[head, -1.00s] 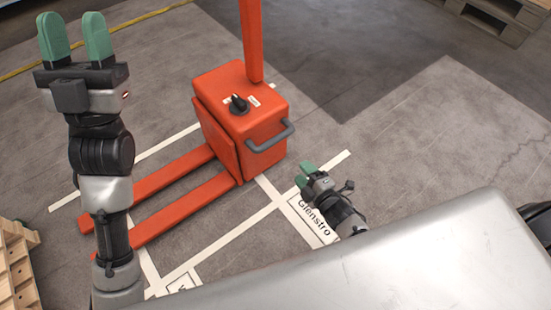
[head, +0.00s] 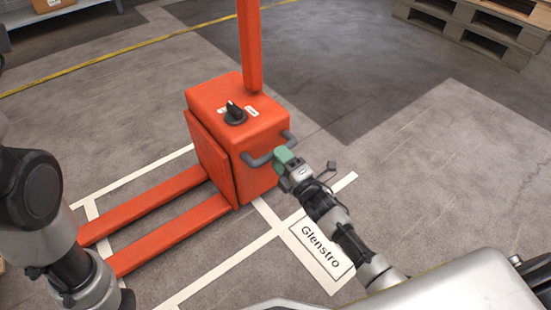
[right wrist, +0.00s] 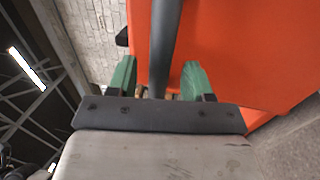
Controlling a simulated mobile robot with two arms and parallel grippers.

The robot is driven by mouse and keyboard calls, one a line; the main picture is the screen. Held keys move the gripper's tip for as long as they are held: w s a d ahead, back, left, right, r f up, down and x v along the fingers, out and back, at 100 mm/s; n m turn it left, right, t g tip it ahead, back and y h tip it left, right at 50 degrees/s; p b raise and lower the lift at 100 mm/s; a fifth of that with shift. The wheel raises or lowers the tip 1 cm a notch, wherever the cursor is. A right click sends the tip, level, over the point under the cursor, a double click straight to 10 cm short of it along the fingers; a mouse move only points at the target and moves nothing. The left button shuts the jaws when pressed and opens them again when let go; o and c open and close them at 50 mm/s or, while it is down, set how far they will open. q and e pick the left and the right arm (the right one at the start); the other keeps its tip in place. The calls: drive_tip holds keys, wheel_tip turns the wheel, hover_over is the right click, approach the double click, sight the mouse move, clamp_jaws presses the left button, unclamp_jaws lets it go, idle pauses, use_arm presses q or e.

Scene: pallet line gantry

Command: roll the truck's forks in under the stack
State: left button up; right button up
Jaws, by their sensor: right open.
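The orange pallet truck (head: 240,140) stands on the floor, its two forks (head: 165,235) pointing to the lower left. A grey bar handle (head: 256,160) sticks out of its body's near side. My right gripper (head: 284,156) is at the handle with its jaws open. In the right wrist view the grey handle (right wrist: 164,50) runs between the two green fingers (right wrist: 158,80), and I see a gap on either side of it. My left arm shows at the left edge, but its gripper is out of view. The stack cannot be made out.
White lines mark the floor around the truck, with a label reading Glenstro (head: 321,250). Wooden pallets (head: 485,25) lie at the back right. A shelf with a box (head: 52,4) is at the back left.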

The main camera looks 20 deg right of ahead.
drive_tip(key=shift+b+x, duration=0.35)
drive_tip(key=shift+x, duration=0.85)
clamp_jaws()
